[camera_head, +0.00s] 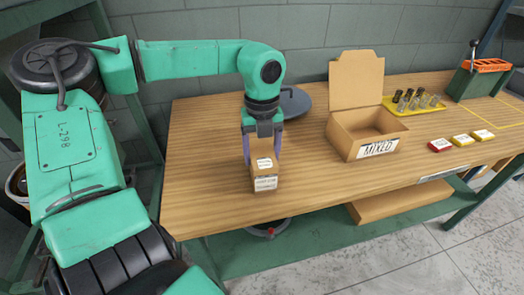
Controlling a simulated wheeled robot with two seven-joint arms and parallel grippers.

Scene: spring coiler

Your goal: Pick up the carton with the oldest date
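A small brown carton (265,182) with white labels on its top and front is near the front edge of the wooden table, left of the middle. The print on its labels is too small to read. My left gripper (263,161) points down over it, with a purple finger along each side of the carton. Whether the fingers press on it, and whether it rests on the table, I cannot tell. My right gripper is not in view.
An open cardboard box (347,143) labelled MIXED stands mid-table with its flap up. A grey round plate (293,103) lies behind my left gripper.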

